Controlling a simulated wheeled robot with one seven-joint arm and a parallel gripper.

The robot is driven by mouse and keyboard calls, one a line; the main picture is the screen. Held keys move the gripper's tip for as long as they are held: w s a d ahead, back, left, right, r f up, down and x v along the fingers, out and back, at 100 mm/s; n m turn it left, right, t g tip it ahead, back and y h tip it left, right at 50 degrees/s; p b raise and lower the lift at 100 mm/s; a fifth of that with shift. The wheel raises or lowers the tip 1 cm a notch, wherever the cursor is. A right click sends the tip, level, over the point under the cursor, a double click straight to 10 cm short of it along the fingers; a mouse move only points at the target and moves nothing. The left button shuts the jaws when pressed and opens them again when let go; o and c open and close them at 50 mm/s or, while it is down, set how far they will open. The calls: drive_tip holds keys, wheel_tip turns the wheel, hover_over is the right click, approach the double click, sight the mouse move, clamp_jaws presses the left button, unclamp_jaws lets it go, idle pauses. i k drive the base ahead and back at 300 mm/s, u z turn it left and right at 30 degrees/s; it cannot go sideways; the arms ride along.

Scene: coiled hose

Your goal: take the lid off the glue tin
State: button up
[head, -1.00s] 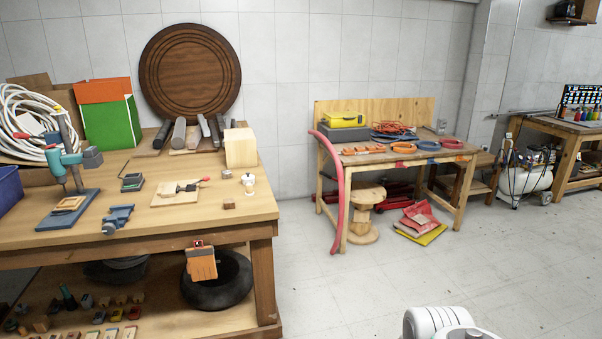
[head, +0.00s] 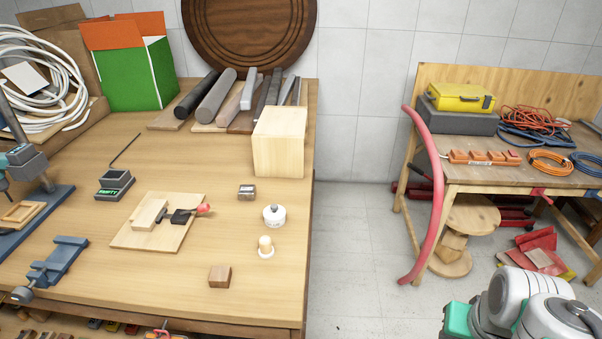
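White and green links of my arm show at the lower right, over the floor and apart from the bench. My gripper's fingers are not in view.
Near the tin are a small metal block (head: 247,192), a brown wooden cube (head: 220,276) and a large pale wood block (head: 279,142). A board with a clamp (head: 158,222) lies to the left. A red hose (head: 436,190) hangs from the second table.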

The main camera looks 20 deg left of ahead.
sight(273, 213)
drive_tip(key=i, duration=1.9)
drive_tip(key=u, duration=5.05)
